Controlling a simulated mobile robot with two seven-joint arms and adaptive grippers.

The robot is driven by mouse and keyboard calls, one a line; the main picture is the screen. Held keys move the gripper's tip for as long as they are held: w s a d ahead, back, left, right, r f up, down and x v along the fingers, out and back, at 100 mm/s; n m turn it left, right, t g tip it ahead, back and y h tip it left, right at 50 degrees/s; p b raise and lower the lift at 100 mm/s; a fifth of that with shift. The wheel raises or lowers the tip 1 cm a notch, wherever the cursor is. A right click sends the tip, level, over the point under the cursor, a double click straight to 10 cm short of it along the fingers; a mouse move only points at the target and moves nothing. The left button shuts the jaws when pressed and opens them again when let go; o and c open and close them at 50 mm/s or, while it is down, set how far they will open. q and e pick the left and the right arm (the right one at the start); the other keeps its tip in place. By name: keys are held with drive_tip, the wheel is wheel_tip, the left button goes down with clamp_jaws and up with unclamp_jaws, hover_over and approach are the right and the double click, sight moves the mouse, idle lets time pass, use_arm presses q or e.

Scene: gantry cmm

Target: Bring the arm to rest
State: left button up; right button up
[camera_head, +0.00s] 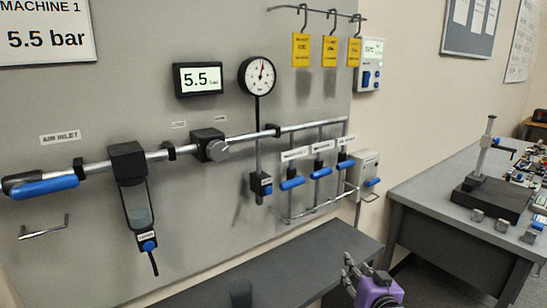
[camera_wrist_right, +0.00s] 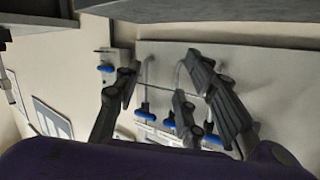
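My right gripper (camera_head: 350,273), with its purple wrist body, is at the bottom of the head view, right of centre. It is in front of the wall panel (camera_head: 215,105), by the right end of the dark grey shelf (camera_head: 275,268). In the right wrist view the gripper's dark fingers (camera_wrist_right: 158,88) stand apart, one on the left and two on the right. I see nothing held between them. Blue valve handles (camera_wrist_right: 143,115) show upside down behind the fingers. My left gripper is not in view.
The panel carries an air pipe with blue-handled valves (camera_head: 321,173), a gauge (camera_head: 257,75), a 5.5 display (camera_head: 198,79) and hanging yellow tags (camera_head: 301,50). A dark rounded object (camera_head: 241,293) is at the shelf. A grey table (camera_head: 430,190) with a stand (camera_head: 487,160) is at right.

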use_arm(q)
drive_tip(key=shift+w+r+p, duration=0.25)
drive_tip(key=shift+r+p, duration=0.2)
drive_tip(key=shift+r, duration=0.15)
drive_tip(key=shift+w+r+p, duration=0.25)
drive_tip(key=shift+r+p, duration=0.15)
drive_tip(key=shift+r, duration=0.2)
use_arm(e)
drive_tip(key=s+a+f+g, duration=0.1)
drive_tip(key=s+f+g, duration=0.1)
drive_tip(key=s+f, duration=0.6)
drive_tip(key=s+a+f+n+g, duration=0.1)
drive_tip(key=s+f, duration=0.7)
drive_tip(key=s, duration=1.4)
drive_tip(key=s+a+f+g+h, duration=0.1)
drive_tip(key=s+f+g, duration=0.2)
drive_tip(key=s+f, duration=0.5)
drive_tip(key=s, duration=0.8)
drive_tip(key=shift+a+f+g, duration=0.25)
drive_tip(key=shift+a+g, duration=0.05)
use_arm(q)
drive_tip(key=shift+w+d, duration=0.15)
